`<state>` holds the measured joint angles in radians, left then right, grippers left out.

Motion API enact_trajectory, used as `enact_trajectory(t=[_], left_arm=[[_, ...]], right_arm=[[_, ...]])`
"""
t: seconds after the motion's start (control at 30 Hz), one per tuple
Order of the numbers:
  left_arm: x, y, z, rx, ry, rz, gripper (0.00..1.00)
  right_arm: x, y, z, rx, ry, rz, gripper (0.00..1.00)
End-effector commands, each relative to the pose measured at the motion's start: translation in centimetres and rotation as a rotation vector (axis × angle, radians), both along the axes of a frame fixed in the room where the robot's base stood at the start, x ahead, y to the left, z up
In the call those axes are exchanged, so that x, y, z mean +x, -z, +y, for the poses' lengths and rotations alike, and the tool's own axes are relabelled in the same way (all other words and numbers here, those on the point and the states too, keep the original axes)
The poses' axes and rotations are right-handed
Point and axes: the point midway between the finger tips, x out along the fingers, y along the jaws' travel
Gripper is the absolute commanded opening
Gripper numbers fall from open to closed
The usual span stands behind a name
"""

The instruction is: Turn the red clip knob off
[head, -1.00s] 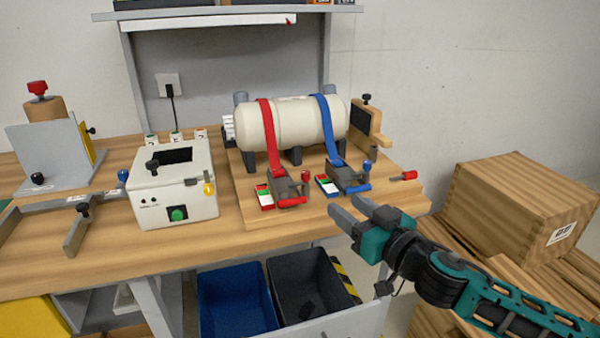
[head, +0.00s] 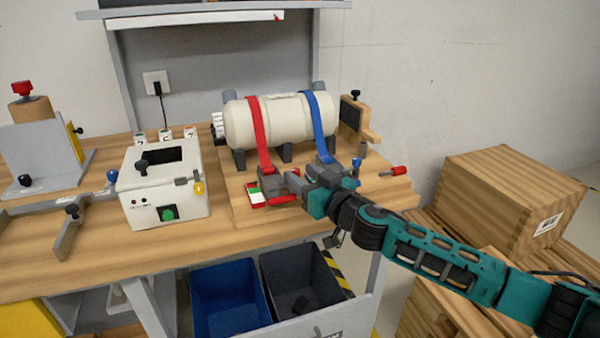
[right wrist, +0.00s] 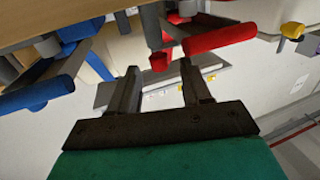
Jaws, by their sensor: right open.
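The red clip (head: 276,186) holds the red strap (head: 259,130) over the front of the cream tank (head: 280,119). Its small red knob (head: 295,171) shows just beyond my right gripper (head: 301,174) in the head view. In the right wrist view the red knob (right wrist: 159,61) lies between and just past the tips of my right gripper (right wrist: 159,70), whose fingers are apart and empty. The clip's red handle bar (right wrist: 220,38) is close to one fingertip. My left gripper is not in view.
The blue clip stands right beside; its blue bar (right wrist: 40,93) and blue knob (right wrist: 82,28) show in the right wrist view. My right gripper partly hides that clip in the head view. A white box (head: 165,206) with a green button stands left. Bins (head: 230,300) are below.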

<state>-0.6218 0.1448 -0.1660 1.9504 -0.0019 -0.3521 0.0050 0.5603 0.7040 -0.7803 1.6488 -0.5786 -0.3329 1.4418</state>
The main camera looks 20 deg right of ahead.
Motion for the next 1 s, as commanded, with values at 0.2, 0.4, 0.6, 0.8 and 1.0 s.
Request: enact_trajectory(t=[0.2,0.4,0.6,0.8,1.0], left_arm=[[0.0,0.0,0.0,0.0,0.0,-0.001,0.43],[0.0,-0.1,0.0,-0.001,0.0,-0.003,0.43],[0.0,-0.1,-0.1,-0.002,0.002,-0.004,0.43],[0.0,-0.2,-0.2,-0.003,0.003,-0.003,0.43],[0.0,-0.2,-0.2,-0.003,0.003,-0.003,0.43]], right_arm=[[1.4,0.0,0.5,-0.001,0.0,0.0,0.48],[1.6,0.0,0.5,-0.001,0.0,0.001,0.48],[1.6,0.0,0.5,0.0,0.0,0.0,0.39],[1.5,0.0,0.5,0.0,0.0,0.001,0.2],[1.5,0.0,0.5,0.0,0.0,0.001,0.01]])
